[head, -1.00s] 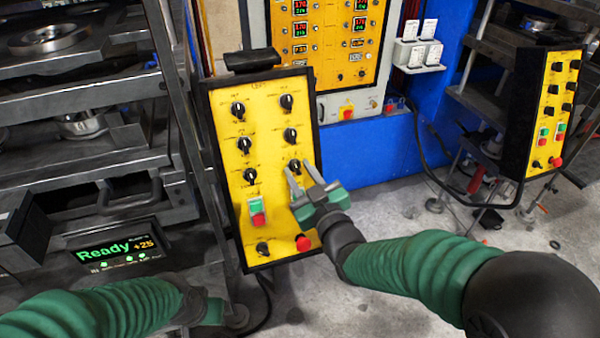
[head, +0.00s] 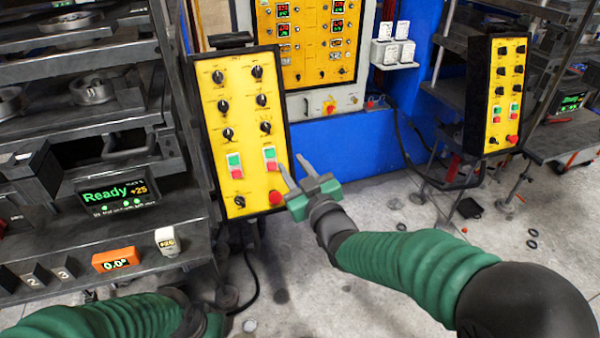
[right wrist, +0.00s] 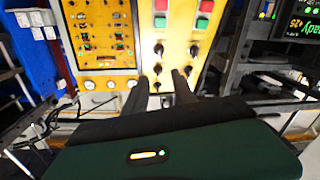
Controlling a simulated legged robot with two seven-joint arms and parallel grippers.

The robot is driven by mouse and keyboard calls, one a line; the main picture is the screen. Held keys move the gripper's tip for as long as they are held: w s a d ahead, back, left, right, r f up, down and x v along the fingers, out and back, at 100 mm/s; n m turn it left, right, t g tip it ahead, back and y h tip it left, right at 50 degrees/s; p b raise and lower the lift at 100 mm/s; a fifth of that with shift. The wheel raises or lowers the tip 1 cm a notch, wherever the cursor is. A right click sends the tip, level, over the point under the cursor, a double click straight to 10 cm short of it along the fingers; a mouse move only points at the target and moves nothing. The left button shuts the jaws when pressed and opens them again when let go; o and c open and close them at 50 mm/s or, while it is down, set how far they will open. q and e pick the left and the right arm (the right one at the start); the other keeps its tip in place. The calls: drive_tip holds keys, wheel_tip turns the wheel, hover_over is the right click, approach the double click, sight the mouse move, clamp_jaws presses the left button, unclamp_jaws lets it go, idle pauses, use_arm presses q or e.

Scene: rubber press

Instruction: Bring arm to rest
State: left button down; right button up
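My right gripper (head: 292,162) is at the lower right edge of the yellow control panel (head: 222,145), with its two fingers apart and nothing between them. I cannot tell whether a fingertip touches the panel. In the right wrist view the two dark fingers (right wrist: 156,85) are apart and empty, with the panel (right wrist: 175,25) beyond them, upside down. My left arm (head: 90,318) lies low at the bottom left. Its end (head: 212,325) is cut by the frame edge and its fingers do not show.
A dark press rack (head: 75,165) with a green "Ready +25" display (head: 118,193) stands at the left. A second yellow panel (head: 508,92) stands at the right. A blue wall is behind. The grey floor (head: 400,260) holds small black rings.

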drive_tip(key=s+d+f+m+g+h, duration=0.2)
drive_tip(key=s+d+f+g+h, duration=0.15)
drive_tip(key=d+f, duration=0.3)
drive_tip(key=s+d+f+m+g+h, duration=0.2)
drive_tip(key=s+d+f+g, duration=0.15)
drive_tip(key=d+f, duration=0.35)
drive_tip(key=s+d+f+m+g, duration=0.1)
drive_tip(key=s+d+f+g, duration=0.1)
drive_tip(key=s, duration=0.4)
drive_tip(key=s+d+f+m+g+h, duration=0.1)
drive_tip(key=s+d+f+g, duration=0.1)
drive_tip(key=s, duration=0.5)
drive_tip(key=s+d+f+m+g+h, duration=0.1)
drive_tip(key=s+d+f+g, duration=0.1)
drive_tip(key=s+f, duration=0.4)
drive_tip(key=shift+s+d+m+g, duration=0.3)
drive_tip(key=shift+s+d+g, duration=0.1)
drive_tip(key=shift+s+d, duration=0.3)
drive_tip(key=shift+f, duration=0.1)
